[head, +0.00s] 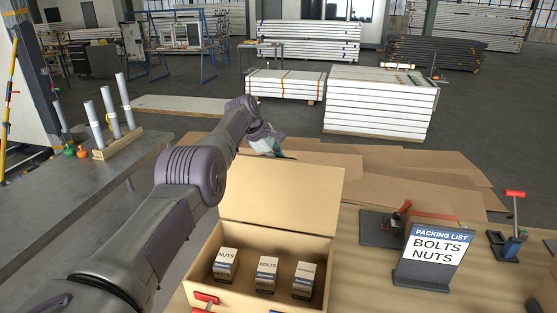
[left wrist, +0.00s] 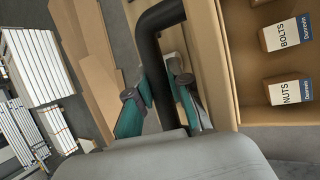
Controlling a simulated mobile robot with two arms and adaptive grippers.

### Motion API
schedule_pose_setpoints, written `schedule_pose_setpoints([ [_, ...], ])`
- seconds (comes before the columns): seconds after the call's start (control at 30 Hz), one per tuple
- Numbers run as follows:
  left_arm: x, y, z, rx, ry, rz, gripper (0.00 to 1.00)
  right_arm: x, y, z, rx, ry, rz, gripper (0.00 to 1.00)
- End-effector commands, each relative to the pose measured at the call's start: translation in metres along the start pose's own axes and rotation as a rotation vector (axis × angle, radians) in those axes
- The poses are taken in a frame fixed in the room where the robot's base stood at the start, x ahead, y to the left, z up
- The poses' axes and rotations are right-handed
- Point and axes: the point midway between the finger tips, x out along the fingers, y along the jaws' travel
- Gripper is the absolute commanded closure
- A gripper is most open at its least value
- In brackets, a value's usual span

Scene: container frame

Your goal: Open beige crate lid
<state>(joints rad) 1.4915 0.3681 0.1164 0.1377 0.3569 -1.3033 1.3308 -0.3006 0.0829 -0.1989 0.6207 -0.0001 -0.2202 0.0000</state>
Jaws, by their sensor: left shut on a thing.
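The beige crate (head: 332,262) stands in the lower middle of the head view. Its lid (head: 282,195) is raised, standing up at the far side with its inner face towards me. My left gripper (head: 268,142) is at the far side of the lid near its top edge, partly hidden by my arm. In the left wrist view its teal fingers (left wrist: 160,92) are shut on a black bent handle (left wrist: 155,55) beside the lid. The small boxes for nuts (head: 225,264) and bolts (head: 266,272) and a third box (head: 304,280) stand inside the crate. My right gripper is not in view.
A packing list sign (head: 432,250) and a red-handled clamp (head: 514,225) stand right of the crate. Flat cardboard (head: 400,168) lies behind the lid. A grey bench (head: 70,200) with upright tubes is at left.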

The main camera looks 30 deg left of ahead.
Motion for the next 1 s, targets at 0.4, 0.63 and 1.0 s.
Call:
schedule_pose_setpoints([
  [0.4,0.000,0.000,0.000,0.001,0.001,-0.001,0.54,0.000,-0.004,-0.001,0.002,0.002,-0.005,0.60],
  [0.63,0.000,0.000,0.000,0.000,0.001,-0.001,0.54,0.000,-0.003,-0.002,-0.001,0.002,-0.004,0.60],
  [1.0,-0.020,0.002,-0.001,0.001,0.001,0.002,0.54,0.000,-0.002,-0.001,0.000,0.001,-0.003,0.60],
])
